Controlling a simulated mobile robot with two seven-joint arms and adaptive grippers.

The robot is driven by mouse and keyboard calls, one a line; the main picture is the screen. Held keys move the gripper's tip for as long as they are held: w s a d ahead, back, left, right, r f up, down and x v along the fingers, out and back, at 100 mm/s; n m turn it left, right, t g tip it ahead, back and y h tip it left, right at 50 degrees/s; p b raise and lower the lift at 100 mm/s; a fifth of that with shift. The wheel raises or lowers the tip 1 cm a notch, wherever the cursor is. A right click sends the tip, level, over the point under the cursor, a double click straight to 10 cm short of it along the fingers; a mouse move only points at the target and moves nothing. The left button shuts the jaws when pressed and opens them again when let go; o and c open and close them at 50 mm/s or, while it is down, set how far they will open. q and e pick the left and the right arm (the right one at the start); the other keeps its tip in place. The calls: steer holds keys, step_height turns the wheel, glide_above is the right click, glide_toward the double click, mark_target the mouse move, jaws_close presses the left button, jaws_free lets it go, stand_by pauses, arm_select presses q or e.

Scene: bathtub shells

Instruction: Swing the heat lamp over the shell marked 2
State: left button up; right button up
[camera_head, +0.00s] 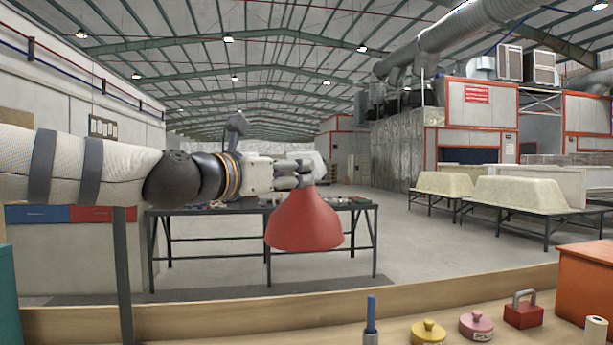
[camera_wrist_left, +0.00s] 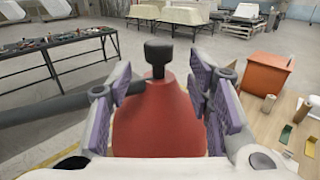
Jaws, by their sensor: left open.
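The heat lamp has a red conical shade (camera_head: 304,222), hanging mouth down in the middle of the head view. In the left wrist view, the red shade (camera_wrist_left: 160,118) shows with a black knob (camera_wrist_left: 158,58) on top. My left gripper (camera_head: 303,172) is at the top of the lamp. It is open, with its purple-padded fingers on either side of the knob and upper shade. A dark bar (camera_wrist_left: 50,107) runs leftward from the lamp area. Pale bathtub shells (camera_head: 522,193) stand at the right; I cannot read any number on them. My right gripper is not in view.
A wooden bench (camera_head: 220,318) runs along the front, with a blue-handled tool (camera_head: 371,308), yellow (camera_head: 428,332) and pink (camera_head: 476,325) lidded pieces, a red block (camera_head: 523,314) and an orange box (camera_head: 585,280). A dark metal table (camera_head: 200,212) stands behind the lamp.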

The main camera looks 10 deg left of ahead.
mark_target(301, 174)
arm_select(q)
steer(key=x, duration=0.5)
steer(key=shift+f, duration=0.2)
steer(key=shift+w+r, duration=0.2)
steer(key=shift+w, duration=0.1)
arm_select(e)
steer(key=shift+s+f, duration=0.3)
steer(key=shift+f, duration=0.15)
arm_select(q)
steer(key=shift+c, duration=0.2)
jaws_close()
